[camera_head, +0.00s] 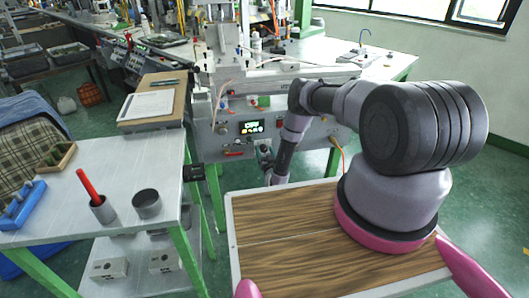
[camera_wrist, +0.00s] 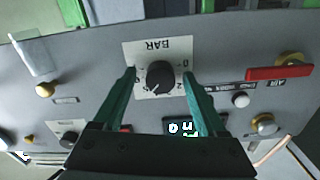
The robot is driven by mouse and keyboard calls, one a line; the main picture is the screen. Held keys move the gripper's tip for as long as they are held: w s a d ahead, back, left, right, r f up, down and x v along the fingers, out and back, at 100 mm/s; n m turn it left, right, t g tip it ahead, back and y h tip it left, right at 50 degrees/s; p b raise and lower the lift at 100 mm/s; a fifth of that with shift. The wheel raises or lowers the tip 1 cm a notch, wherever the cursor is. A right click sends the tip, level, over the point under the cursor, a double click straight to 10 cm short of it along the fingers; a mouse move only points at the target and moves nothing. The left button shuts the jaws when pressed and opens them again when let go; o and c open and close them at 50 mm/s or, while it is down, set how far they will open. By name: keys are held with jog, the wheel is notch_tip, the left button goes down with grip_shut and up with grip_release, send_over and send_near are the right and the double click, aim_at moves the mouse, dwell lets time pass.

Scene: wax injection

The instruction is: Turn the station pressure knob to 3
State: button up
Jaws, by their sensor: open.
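The pressure knob (camera_wrist: 161,75) is a dark round knob on a white plate (camera_wrist: 137,51) marked BAR, seen upside down in the wrist view. Digits stand around it, but its exact setting is too small to read. My gripper (camera_wrist: 160,74) is open, with one green finger on each side of the knob. I cannot tell whether the fingers touch it. In the head view my gripper (camera_head: 266,160) is small and close to the front panel of the station (camera_head: 222,142), and the knob is hidden there.
A red-handled valve (camera_wrist: 280,72) is right of the knob in the wrist view, with brass and silver fittings around. A lit display (camera_head: 251,127) is on the panel. A white table (camera_head: 105,170) with cups and a clipboard (camera_head: 150,103) stands left.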

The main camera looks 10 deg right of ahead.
jog(key=shift+c, duration=0.3)
grip_shut()
jog(key=shift+n, duration=0.3)
jog(key=n, duration=0.5)
jog(key=shift+n, duration=0.3)
jog(key=n, duration=0.5)
jog(key=shift+n, duration=0.4)
jog(key=shift+o, duration=0.3)
grip_release()
